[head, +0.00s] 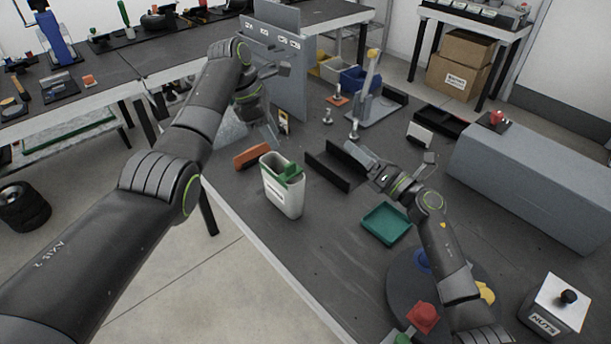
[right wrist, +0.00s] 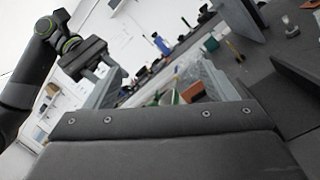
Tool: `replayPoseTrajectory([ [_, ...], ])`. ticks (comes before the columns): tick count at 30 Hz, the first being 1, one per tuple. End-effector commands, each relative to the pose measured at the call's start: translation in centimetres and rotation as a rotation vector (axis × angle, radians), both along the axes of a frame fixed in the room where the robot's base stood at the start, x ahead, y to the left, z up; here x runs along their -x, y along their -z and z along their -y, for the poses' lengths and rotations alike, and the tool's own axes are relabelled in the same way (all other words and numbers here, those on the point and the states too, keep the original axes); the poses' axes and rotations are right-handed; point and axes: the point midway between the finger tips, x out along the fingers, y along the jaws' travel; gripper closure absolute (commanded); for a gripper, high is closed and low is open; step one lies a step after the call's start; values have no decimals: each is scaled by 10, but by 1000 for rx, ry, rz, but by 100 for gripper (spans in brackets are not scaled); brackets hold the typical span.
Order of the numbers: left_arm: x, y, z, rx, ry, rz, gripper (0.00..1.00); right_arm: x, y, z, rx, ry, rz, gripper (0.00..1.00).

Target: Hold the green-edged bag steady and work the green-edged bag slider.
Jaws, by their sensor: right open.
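A pale, see-through sheet that looks like the bag (head: 230,130) lies near the table's left edge, partly behind my left arm. A pale, see-through shape also shows beyond the fingers in the right wrist view (right wrist: 205,78). I cannot make out its green edge or slider. My left gripper (head: 270,132) points down beside the bag, and its fingers are too small to tell whether they touch it or are open. My right gripper (head: 356,153) is open and empty, to the right of the bag and clearly apart from it, above the table by the dark angled plates.
A white bin (head: 284,198) with green contents and an orange block (head: 252,156) stand in front of the bag. A grey upright panel (head: 285,70) rises behind it. A green tray (head: 386,223) lies below my right arm. A large grey box (head: 530,190) fills the right side.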

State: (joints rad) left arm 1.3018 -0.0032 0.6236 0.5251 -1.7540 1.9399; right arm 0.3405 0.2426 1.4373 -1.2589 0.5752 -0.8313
Motion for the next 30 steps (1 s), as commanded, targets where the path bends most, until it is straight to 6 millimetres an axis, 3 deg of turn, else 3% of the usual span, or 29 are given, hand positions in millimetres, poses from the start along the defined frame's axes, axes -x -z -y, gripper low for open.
replayPoseTrajectory([
  [3,0,0,0,0,0,0,64,1,18,-36,144,24,48,22],
  [9,0,0,0,0,0,0,64,4,41,-89,395,61,137,22],
  [15,0,0,0,0,0,0,64,7,53,-122,571,78,201,22],
  [23,0,0,0,0,0,0,64,8,62,-135,645,83,228,22],
  [30,0,0,0,0,0,0,64,8,89,-134,644,83,224,22],
])
